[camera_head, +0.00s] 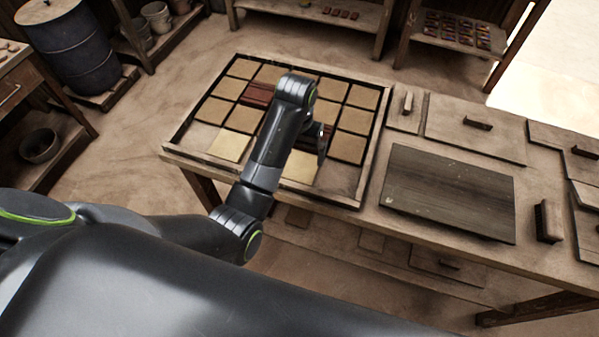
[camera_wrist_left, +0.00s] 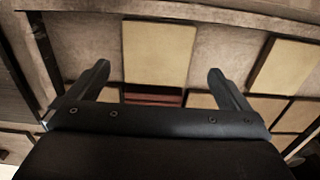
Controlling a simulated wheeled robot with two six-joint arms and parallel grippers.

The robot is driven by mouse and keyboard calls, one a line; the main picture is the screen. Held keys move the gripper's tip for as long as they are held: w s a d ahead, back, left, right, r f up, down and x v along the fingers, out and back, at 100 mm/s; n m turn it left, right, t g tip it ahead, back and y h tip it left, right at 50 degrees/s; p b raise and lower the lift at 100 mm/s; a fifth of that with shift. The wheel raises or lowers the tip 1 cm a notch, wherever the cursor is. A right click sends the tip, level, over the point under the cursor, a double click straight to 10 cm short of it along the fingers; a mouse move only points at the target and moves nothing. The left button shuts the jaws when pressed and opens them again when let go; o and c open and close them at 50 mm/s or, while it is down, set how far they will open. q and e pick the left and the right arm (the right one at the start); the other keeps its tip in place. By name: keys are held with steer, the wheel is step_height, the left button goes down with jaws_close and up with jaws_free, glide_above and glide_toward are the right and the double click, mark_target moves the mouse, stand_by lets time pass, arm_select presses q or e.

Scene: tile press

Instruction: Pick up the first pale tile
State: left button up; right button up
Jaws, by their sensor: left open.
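Two pale tiles lie in the near row of the wooden tray. One pale tile (camera_head: 230,145) is at the left. The other pale tile (camera_head: 300,166) is partly hidden by my left arm. In the left wrist view, a pale tile (camera_wrist_left: 158,50) lies between and beyond the open fingers, and another pale tile (camera_wrist_left: 287,66) is at the right. My left gripper (camera_head: 321,143) is over the tray, fingers down, open and empty; it also shows in the left wrist view (camera_wrist_left: 158,72). Its exact height above the tiles is unclear. My right gripper is not in view.
The tray (camera_head: 374,165) holds several tan tiles and a dark red tile (camera_head: 257,94). More dark red shows beside the gripper. A dark flat plate (camera_head: 450,190) and wooden boards with handles (camera_head: 476,123) lie to the right on the bench.

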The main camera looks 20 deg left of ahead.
mark_target(298, 169)
arm_select(q)
steer(key=shift+s+d+f, duration=0.1)
steer(key=shift+f, duration=1.4)
steer(key=shift+s+d+f, duration=0.1)
steer(key=shift+f, duration=1.35)
steer(key=shift+w+r, duration=0.1)
steer(key=c, duration=1)
